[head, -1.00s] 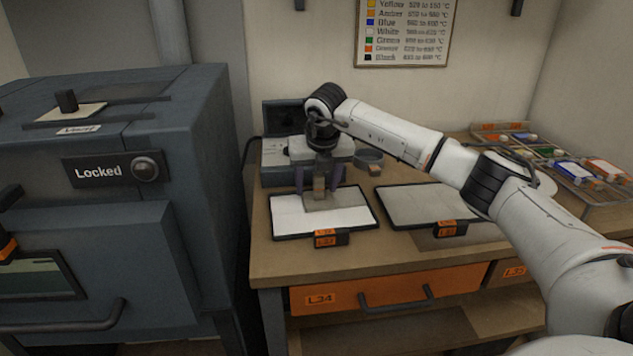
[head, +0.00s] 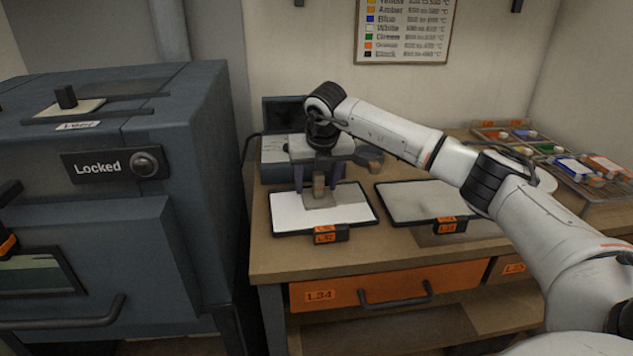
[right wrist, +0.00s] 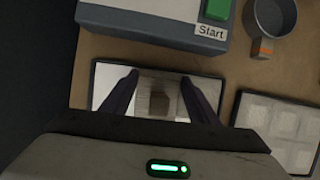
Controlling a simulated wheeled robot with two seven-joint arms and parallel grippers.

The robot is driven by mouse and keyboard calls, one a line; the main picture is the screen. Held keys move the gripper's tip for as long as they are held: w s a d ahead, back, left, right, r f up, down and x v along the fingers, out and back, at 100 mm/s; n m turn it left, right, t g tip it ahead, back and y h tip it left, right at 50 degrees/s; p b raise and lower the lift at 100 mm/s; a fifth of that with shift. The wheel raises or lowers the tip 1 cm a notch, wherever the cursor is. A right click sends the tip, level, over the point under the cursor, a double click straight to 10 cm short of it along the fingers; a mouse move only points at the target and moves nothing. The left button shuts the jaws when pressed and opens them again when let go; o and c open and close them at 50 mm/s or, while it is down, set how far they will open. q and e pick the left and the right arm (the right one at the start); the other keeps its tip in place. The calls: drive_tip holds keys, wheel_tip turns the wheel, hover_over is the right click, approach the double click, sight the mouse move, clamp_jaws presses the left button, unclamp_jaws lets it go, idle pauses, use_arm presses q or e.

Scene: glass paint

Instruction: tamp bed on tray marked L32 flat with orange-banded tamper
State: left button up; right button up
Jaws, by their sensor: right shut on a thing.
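The tray marked L32 (head: 325,238) lies flat on the bench with a smooth-looking white bed (head: 293,213). It also shows in the right wrist view (right wrist: 97,75). My right gripper (head: 318,188) is over the back part of this tray, pointing down. It is shut on the tamper (head: 319,204), with the brown handle between its fingers and the flat grey plate low over the bed. The plate looks to be on the bed, but contact is not certain. I cannot make out the tamper's band colour. My left gripper is not in view.
A second tray (head: 400,188) with a pale, patchy bed lies to the right. Behind are a grey device with a green Start button (right wrist: 216,10) and an orange-banded cup (right wrist: 272,22). A large kiln marked Locked (head: 190,170) stands left. Glass samples (head: 575,170) sit far right.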

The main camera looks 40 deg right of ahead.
drive_tip(key=shift+r+p, duration=0.85)
drive_tip(key=shift+r, duration=0.25)
drive_tip(key=shift+f, duration=0.1)
drive_tip(key=shift+s+d, duration=0.25)
drive_tip(key=shift+d, duration=0.15)
drive_tip(key=shift+s+d, duration=0.4)
drive_tip(key=shift+d, duration=0.35)
drive_tip(key=shift+s+d, duration=0.45)
drive_tip(key=shift+d, duration=0.35)
drive_tip(key=shift+s+d, duration=0.4)
drive_tip(key=shift+d, duration=0.35)
drive_tip(key=shift+f, duration=0.1)
drive_tip(key=shift+f+b, duration=0.6)
drive_tip(key=shift+f, duration=0.05)
